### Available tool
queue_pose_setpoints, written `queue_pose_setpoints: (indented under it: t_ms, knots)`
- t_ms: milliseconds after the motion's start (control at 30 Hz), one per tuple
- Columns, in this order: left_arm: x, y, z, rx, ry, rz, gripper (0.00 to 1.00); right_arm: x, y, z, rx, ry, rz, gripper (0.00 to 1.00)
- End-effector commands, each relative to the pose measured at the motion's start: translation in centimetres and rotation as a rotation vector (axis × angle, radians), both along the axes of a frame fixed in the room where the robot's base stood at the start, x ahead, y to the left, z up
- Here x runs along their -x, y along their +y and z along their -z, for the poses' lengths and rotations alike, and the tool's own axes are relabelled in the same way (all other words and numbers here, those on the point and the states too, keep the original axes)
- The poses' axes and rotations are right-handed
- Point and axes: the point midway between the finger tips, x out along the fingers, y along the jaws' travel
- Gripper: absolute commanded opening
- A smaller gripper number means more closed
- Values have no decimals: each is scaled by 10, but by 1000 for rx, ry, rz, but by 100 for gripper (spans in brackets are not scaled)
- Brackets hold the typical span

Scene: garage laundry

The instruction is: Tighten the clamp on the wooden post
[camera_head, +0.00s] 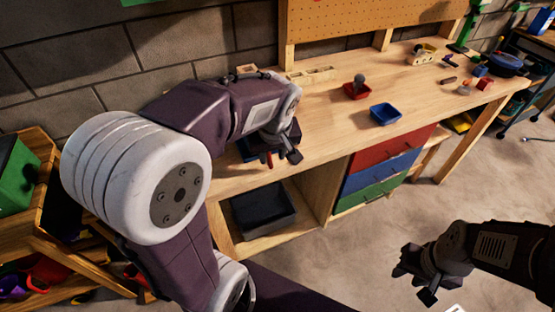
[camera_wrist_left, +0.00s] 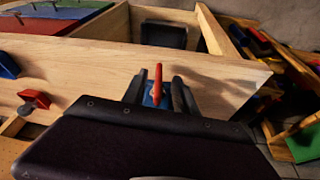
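A thin red handle (camera_wrist_left: 158,78) with a blue part below it, likely the clamp, stands at the front edge of the workbench in the left wrist view. My left gripper (camera_wrist_left: 157,92) is open, with one dark finger on each side of the red and blue piece; I cannot tell whether they touch it. In the head view my left gripper (camera_head: 278,154) is over the bench's front left edge, and only a bit of red (camera_head: 268,160) shows there. I cannot make out the wooden post. My right gripper (camera_head: 417,282) is open and empty above the floor.
The workbench (camera_head: 330,122) carries a red bin (camera_head: 353,92) and a blue bin (camera_head: 385,114). Red, blue and green drawers (camera_head: 367,182) and a black bin (camera_head: 262,215) are below. A wooden rack stands at left. The bench middle is mostly clear.

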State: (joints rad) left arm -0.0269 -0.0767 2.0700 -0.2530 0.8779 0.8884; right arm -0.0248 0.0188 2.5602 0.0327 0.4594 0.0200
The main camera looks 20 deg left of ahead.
Motion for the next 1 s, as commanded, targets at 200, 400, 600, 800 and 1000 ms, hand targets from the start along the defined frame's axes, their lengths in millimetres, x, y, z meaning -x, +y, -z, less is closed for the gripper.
queue_pose_setpoints:
  t_ms: [200, 400, 600, 800, 1000]
  knots:
    - [-9, 12, -19, -6, -67, -147, 35, 0, 0, 13, 0, -1, 0, 35]
    - [-11, 14, -12, -7, -67, -154, 35, 0, 0, 14, 0, -1, 0, 35]
    - [-23, 24, 28, -6, -62, -153, 35, 0, 0, 22, 0, -1, 0, 35]
    - [-34, 32, 57, -7, -65, -152, 35, 0, 0, 27, 0, -1, 0, 35]
    - [-38, 33, 64, -5, -68, -151, 35, 0, 0, 28, 0, -1, 0, 35]
